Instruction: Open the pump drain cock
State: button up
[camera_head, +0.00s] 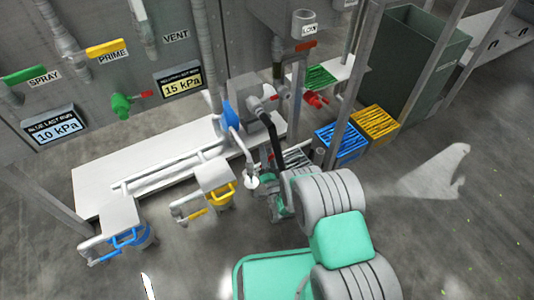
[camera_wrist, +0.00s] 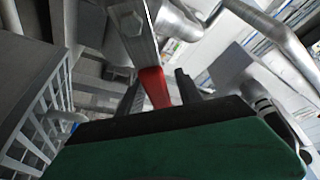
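In the wrist view a red lever (camera_wrist: 154,88) hangs below a grey metal bar and stands between the two dark fingers of my gripper (camera_wrist: 159,80). The fingers are apart, with a gap visible beside the lever. I cannot tell whether either finger touches it. In the head view a grey boxy unit, seemingly the pump (camera_head: 256,100), stands at the right end of a white bench, with a blue disc (camera_head: 229,115) on its left. I cannot tell surely which red handle is the drain cock. My arm's teal and grey links hide part of the floor below the pump.
Yellow (camera_head: 375,122) and blue (camera_head: 343,142) crates stand right of the pump, near a large green bin (camera_head: 428,60). A red valve handle (camera_head: 315,99) is close by. White pipes (camera_head: 165,171) run over the bench (camera_head: 95,180). Open floor lies to the right.

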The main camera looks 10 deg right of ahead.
jog(key=p+v, duration=0.2)
jog(key=v, duration=0.5)
jog(key=shift+s, duration=0.35)
jog(key=shift+d+f, duration=0.1)
